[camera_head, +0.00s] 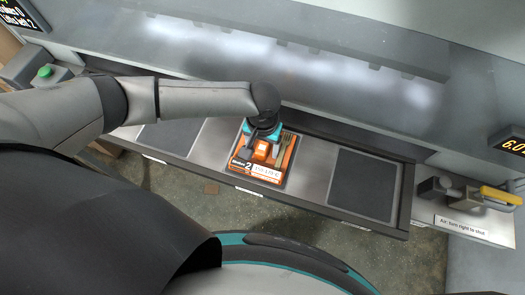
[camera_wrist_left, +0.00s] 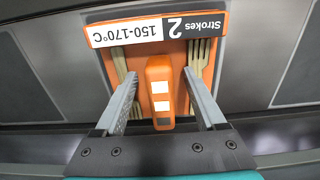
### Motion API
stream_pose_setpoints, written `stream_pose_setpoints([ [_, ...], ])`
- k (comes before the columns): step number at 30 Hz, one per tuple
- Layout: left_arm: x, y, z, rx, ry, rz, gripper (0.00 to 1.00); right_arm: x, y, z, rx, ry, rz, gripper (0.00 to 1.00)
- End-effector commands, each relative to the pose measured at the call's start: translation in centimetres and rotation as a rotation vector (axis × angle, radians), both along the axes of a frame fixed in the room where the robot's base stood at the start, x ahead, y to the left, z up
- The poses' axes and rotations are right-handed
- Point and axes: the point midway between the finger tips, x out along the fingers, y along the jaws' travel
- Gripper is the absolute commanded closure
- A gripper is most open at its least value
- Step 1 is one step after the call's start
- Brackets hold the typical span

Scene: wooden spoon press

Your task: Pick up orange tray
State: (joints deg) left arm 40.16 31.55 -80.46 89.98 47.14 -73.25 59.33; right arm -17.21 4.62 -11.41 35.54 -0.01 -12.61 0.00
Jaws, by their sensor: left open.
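The orange tray (camera_head: 240,160) lies on the middle of the metal shelf in the head view. It carries a front label reading "2 Strokes 150-170°C" and wooden cutlery (camera_wrist_left: 200,58) with fork tines at its sides. In the left wrist view the tray (camera_wrist_left: 218,24) is upside down in the picture. An orange block-like handle (camera_wrist_left: 160,88) with white squares rises from its middle. My left gripper (camera_wrist_left: 160,76) is open, with one finger on each side of the handle and a visible gap to each. My right gripper is out of view.
Dark square pads lie on the shelf to the left (camera_head: 168,135) and right (camera_head: 362,185) of the tray. A grey machine body (camera_head: 300,60) stands behind the shelf. A yellow-handled air valve (camera_head: 500,196) is at the right, and a green button (camera_head: 45,71) at the left.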

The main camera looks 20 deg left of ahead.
Motion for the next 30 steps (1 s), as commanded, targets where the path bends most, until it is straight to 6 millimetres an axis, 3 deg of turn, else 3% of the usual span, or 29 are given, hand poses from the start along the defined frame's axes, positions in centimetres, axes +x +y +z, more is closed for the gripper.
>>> stream_pose_setpoints([
  [5, -0.02, -0.01, 0.03, 0.0, 0.0, 0.0, 0.3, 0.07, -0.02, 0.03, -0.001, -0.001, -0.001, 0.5],
  [24, -0.02, 0.02, 0.06, 0.0, 0.001, 0.001, 1.0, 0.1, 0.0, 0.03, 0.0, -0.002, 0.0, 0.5],
  [30, -0.02, 0.02, 0.06, 0.0, 0.001, 0.001, 1.0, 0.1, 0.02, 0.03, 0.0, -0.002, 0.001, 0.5],
])
